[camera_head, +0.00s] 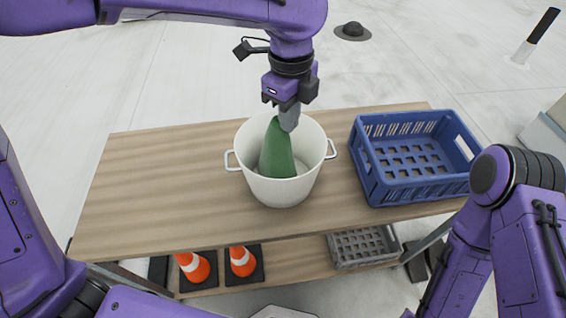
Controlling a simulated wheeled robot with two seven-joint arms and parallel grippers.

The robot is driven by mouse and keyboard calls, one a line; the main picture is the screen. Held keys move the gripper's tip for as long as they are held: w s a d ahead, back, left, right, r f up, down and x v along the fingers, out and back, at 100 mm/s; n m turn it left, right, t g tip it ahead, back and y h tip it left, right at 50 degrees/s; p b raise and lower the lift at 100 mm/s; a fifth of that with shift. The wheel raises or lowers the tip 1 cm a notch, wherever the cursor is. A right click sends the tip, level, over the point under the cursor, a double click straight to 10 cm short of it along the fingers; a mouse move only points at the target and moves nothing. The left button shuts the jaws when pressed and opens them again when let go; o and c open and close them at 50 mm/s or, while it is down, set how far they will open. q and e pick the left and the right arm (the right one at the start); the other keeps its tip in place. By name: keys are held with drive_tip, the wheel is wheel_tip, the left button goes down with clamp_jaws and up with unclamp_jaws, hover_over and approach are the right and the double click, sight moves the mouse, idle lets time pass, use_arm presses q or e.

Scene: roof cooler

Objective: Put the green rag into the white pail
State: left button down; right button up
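The white pail (283,192) stands upright on the wooden table, with a handle on each side. The green rag (277,153) hangs inside the pail, narrow at the top and wider below; its lower end is hidden by the front wall. My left gripper (289,117) points down over the pail, its fingertips at the mouth. It looks shut on the rag's top, though the fingers hide part of the grip. My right arm shows at the right, but its gripper is out of view.
A blue crate (412,190) stands right of the pail, close to it. The wooden table (150,190) is bare on the left. On the shelf below are two orange cones (195,268) and a grey crate (362,247).

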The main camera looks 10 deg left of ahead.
use_arm(q)
wheel_tip(320, 180, down, 7)
drive_tip(key=b, duration=0.2)
drive_tip(key=shift+b, duration=0.35)
idle(0.5)
drive_tip(key=shift+a, duration=0.1)
drive_tip(key=w+a+f+p, duration=0.1)
drive_tip(key=w+a+f, duration=0.1)
drive_tip(key=w+f, duration=0.2)
drive_tip(key=shift+w+a, duration=0.15)
drive_tip(key=shift+a, duration=0.15)
idle(0.8)
unclamp_jaws()
wheel_tip(320, 180, up, 6)
drive_tip(key=p, duration=0.6)
drive_tip(key=shift+f+p, duration=0.25)
drive_tip(key=shift+p, duration=0.15)
idle(0.3)
